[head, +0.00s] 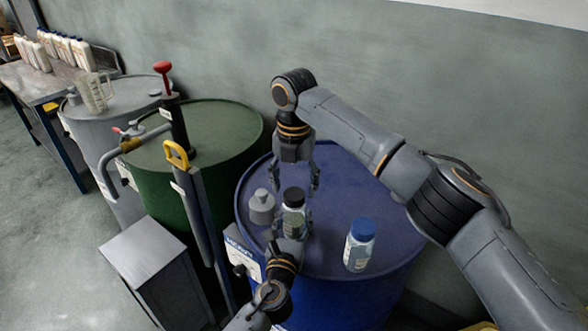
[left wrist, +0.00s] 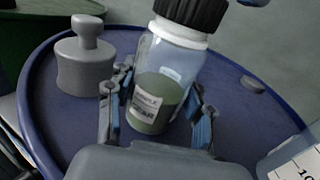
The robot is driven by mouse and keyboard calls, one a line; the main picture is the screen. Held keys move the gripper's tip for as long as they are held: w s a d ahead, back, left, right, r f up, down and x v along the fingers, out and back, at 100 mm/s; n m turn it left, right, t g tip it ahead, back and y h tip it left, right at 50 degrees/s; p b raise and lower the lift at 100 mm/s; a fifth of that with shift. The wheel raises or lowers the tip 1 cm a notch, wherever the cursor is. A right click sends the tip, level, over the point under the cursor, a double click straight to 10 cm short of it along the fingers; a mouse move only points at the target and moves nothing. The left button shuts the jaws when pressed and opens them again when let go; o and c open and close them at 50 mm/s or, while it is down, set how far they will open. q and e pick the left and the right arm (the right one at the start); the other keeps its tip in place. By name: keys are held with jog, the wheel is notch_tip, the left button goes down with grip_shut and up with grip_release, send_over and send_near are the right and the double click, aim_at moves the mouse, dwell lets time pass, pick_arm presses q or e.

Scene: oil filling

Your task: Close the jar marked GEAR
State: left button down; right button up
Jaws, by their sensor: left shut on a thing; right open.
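The GEAR jar (head: 292,221) is clear with grey-green oil inside; its label shows in the left wrist view (left wrist: 144,108). It stands upright on the blue drum (head: 330,185). A black cap (head: 294,196) sits on its mouth, with a pale neck visible below it; I cannot tell whether it is tight. My left gripper (head: 290,236) is shut on the jar body, one finger on each side. My right gripper (head: 296,182) points down just above the cap, open and empty, its fingers spread wider than the cap.
A blue-capped jar (head: 360,246) stands to the right on the drum, and a grey knobbed object (head: 262,208) to the left. A green drum (head: 222,130) with a pump and a grey drum (head: 110,105) with a clear jug (head: 94,92) stand further left. The wall is behind.

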jog(key=shift+f, duration=1.05)
